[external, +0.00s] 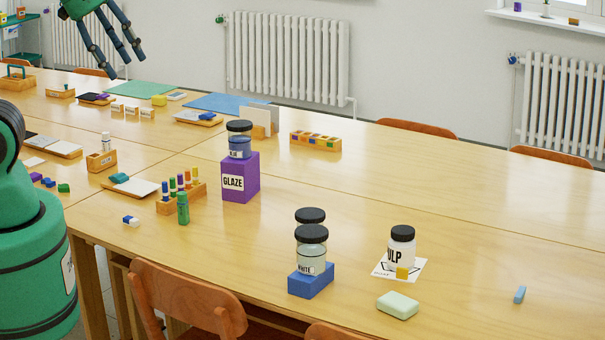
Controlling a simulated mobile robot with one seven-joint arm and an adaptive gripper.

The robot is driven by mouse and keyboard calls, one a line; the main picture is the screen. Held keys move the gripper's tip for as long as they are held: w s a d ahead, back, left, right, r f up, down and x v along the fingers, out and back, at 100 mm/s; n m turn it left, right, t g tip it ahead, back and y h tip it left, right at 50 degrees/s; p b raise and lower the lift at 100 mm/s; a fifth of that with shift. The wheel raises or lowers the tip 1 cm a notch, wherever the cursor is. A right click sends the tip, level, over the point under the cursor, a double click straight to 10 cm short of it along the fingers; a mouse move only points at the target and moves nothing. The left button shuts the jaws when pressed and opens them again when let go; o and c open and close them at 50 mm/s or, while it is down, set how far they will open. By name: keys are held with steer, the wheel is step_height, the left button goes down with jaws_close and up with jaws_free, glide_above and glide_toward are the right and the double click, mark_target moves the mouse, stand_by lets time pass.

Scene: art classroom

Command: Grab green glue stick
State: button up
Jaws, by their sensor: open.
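The green glue stick (183,208) stands upright on the wooden table, just in front of a small wooden rack (188,193) that holds several coloured sticks. My gripper (121,50) is at the upper left, raised above the far part of the tables. Its dark fingers are spread open and hold nothing. It is well apart from the glue stick, higher and to its left in the picture.
A purple GLAZE box (240,184) with a jar on top stands right of the rack. A blue-white eraser (131,221) lies left of the glue stick. Jars on a blue block (311,281) stand further right. The table front between them is clear.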

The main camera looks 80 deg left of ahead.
steer(key=w+a+f+n+g+y, duration=0.1)
steer(key=w+a+f+g, duration=0.1)
steer(key=w+a+f, duration=0.55)
steer(key=w+a+f+g, duration=0.1)
steer(key=w+a+f, duration=0.4)
steer(key=w+a, duration=0.5)
steer(key=s+a+f+n+g+h, duration=0.1)
steer(key=s+a+f, duration=0.3)
steer(key=a+f, duration=1.8)
steer(key=shift+a+f+n+g, duration=0.15)
steer(key=shift+a+n+g, duration=0.15)
steer(key=shift+a+g, duration=0.35)
steer(key=shift+s+d, duration=0.1)
steer(key=shift+d, duration=0.05)
steer(key=shift+f+b, duration=0.95)
steer(key=shift+f, duration=3.35)
